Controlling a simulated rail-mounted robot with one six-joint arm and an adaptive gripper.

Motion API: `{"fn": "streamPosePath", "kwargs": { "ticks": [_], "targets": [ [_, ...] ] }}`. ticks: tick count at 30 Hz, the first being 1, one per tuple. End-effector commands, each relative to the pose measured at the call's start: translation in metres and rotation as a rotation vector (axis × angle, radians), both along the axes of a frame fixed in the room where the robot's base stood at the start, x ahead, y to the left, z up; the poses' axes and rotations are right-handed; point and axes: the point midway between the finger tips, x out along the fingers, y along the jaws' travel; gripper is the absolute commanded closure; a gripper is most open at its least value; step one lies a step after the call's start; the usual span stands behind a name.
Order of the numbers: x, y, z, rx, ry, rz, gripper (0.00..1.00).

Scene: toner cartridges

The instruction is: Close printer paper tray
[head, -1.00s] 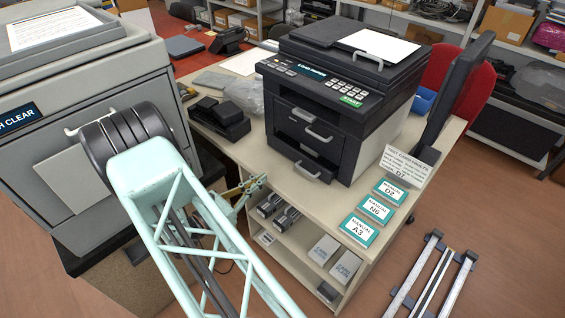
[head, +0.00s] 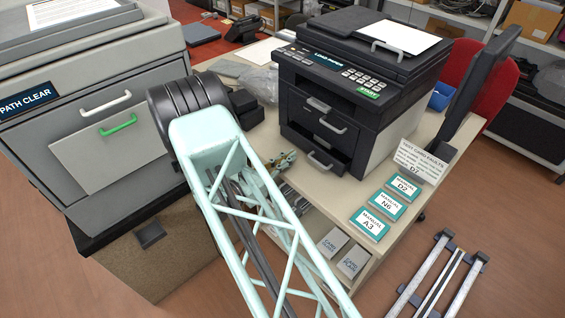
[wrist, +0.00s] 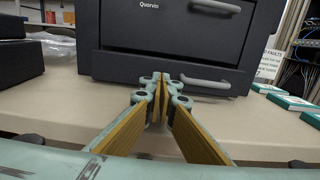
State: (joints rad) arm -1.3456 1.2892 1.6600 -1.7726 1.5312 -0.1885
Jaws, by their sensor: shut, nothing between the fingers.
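The black printer (head: 350,100) stands on the desk. Its bottom paper tray (head: 318,170) sticks out a little from the front, with a dark gap above it and a grey handle (head: 321,159). In the wrist view the tray front (wrist: 125,68) is close ahead, with its handle (wrist: 195,84) just right of the fingertips. My gripper (wrist: 161,80) is shut and empty, its tips pointing at the lower front near the tray's middle; I cannot tell whether they touch. In the head view my gripper (head: 286,158) is partly hidden behind my arm, left of the tray.
A large grey machine (head: 60,125) stands at left. A monitor (head: 480,80) stands at right.

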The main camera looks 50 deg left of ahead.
Motion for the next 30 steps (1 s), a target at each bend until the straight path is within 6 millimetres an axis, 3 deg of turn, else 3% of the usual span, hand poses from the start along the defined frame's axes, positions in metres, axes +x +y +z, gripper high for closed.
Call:
{"fn": "streamPosePath", "kwargs": {
  "ticks": [6, 13, 30],
  "targets": [
    [0.027, -0.001, 0.000, 0.000, -0.001, -0.002, 1.00],
    [0.045, -0.001, 0.000, 0.001, -0.001, 0.000, 1.00],
    [0.053, -0.001, 0.000, 0.000, 0.000, 0.000, 1.00]
  ]
}}
